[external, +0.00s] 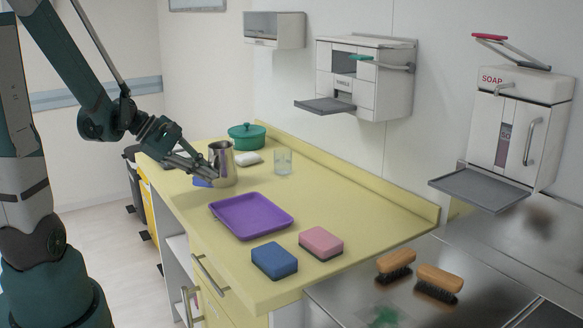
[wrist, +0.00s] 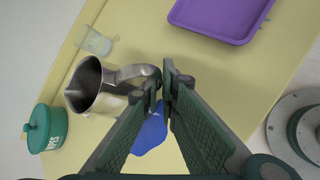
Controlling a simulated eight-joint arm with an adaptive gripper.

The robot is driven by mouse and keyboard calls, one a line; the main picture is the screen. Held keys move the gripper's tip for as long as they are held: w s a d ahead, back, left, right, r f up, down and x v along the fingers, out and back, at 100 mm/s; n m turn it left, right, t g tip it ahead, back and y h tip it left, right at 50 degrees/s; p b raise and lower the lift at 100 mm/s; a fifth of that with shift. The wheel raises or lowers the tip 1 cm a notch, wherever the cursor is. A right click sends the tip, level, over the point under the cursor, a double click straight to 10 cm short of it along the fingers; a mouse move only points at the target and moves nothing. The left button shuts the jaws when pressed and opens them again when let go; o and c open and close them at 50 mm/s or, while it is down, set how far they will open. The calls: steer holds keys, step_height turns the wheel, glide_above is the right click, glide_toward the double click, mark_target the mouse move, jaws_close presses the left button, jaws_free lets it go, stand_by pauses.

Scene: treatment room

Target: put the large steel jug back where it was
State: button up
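The large steel jug (external: 222,163) stands upright on the yellow counter in the external view, in front of the white cloth-like item. In the wrist view the jug (wrist: 86,85) is at left, its open mouth showing and its handle pointing at my fingertips. My gripper (wrist: 161,82) has its fingertips close together at the outer part of the handle and appears shut on it; the contact is partly hidden by the fingers. In the external view my gripper (external: 204,170) reaches the jug from the left. No gap shows between jug and counter.
A blue item (external: 203,182) lies below my gripper. A green lidded pot (external: 247,136), white cloth-like item (external: 248,158) and clear glass (external: 283,161) stand behind and right. A purple tray (external: 251,232), blue sponge (external: 274,260) and pink sponge (external: 321,242) lie nearer.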

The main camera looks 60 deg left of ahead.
steer(key=o, duration=0.3)
steer(key=shift+o, duration=0.2)
steer(key=shift+r, duration=0.2)
steer(key=p+v, duration=0.4)
steer(key=v, duration=0.8)
steer(key=shift+d+f, duration=0.1)
stand_by(0.9)
steer(key=d+r+m+g+y, duration=0.1)
steer(key=d+r+m+y, duration=0.1)
steer(key=d+m, duration=0.9)
steer(key=d+r+m+y, duration=0.1)
steer(key=d+r+m, duration=0.2)
steer(key=d+m, duration=0.9)
steer(key=d, duration=0.3)
steer(key=shift+r+g+y, duration=0.15)
steer(key=shift+g+y, duration=0.25)
